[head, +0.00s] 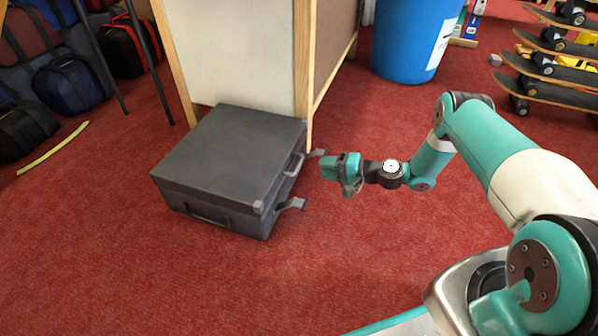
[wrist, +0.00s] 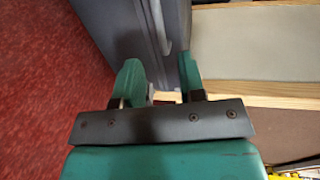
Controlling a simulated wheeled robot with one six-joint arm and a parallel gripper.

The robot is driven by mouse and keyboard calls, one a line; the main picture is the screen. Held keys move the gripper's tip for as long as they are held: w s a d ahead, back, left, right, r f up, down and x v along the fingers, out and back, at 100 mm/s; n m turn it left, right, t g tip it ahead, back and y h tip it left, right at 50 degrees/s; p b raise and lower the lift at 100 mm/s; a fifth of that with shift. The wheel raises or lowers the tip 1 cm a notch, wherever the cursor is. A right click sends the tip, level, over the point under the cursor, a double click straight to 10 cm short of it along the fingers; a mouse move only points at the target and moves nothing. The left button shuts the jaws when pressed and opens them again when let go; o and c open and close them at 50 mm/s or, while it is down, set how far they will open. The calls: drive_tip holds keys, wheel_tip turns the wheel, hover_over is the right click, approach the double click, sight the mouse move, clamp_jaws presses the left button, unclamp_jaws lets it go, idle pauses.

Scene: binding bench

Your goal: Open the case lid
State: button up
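The dark grey case (head: 215,205) lies flat on the red carpet in the head view, its lid (head: 235,145) down. On its right side are a handle (head: 293,165) and two latch flaps that stick outward, a near one (head: 292,204) and a far one (head: 317,153). My gripper (head: 323,168) is just right of this side, near the far flap, pointing at the case. In the wrist view my gripper (wrist: 160,75) has its fingers apart, with the case's side (wrist: 125,25) close ahead. I see nothing held; contact with the case cannot be told.
A white panel with wooden posts (head: 305,75) stands right behind the case. A blue bin (head: 415,40) and a rack of skateboards (head: 555,65) are at the back right. Bags (head: 70,85) and dark poles are at the left. Carpet in front of the case is clear.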

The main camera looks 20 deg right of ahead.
sight(299, 164)
drive_tip(key=b+x, duration=0.4)
drive_tip(key=x, duration=0.5)
clamp_jaws()
